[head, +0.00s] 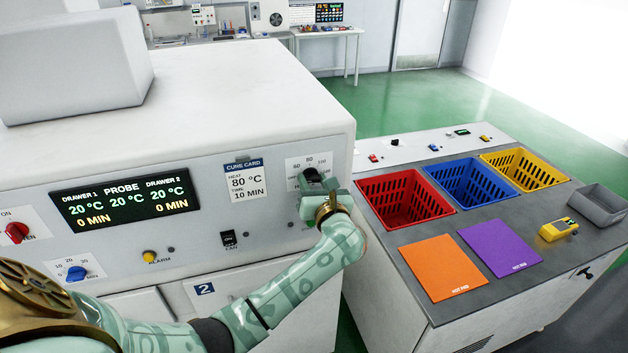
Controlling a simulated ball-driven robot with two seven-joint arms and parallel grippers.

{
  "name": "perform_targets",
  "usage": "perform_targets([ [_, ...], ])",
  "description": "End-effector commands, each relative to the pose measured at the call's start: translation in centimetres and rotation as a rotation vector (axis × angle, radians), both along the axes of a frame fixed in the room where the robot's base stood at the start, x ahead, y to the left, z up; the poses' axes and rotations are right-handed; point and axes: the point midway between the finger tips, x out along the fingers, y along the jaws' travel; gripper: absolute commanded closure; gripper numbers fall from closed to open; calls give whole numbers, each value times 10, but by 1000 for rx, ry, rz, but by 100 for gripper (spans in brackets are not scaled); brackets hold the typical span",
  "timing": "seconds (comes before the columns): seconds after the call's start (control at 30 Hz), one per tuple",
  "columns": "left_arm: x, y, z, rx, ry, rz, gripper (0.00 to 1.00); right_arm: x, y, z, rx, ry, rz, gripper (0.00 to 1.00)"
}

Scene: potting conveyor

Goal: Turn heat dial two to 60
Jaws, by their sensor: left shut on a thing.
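The heat dial on the right of the oven's front panel is mostly hidden by my left gripper (316,182). Its white scale plate (322,162) shows 60, 80 and 100 along the top. My left gripper is shut on the dial, with the arm coming in from the lower left. The dial's pointer cannot be made out behind the fingers. The drawer 2 label (205,289) is below and to the left. The display (125,200) reads 20 °C for drawer 1, probe and drawer 2. My right gripper is not in view.
A cure card (246,182) reads heat 80 °C, time 10 min. A fan switch (228,239), yellow alarm button (149,256), blue timer dial (76,273) and red oven knob (17,232) share the panel. To the right are red (405,203), blue and yellow baskets.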

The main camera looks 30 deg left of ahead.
Motion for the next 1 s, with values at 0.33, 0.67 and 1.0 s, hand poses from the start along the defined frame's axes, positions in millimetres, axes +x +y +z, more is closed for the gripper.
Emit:
perform_targets([
  [0.33, 0, -1, 2, 186, 225, 0, 85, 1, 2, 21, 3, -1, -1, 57],
  [0.67, 0, -1, 0, 321, 381, 0, 85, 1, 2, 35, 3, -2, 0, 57],
  [1.0, 0, -1, -1, 376, 443, -1, 85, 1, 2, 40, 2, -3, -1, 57],
])
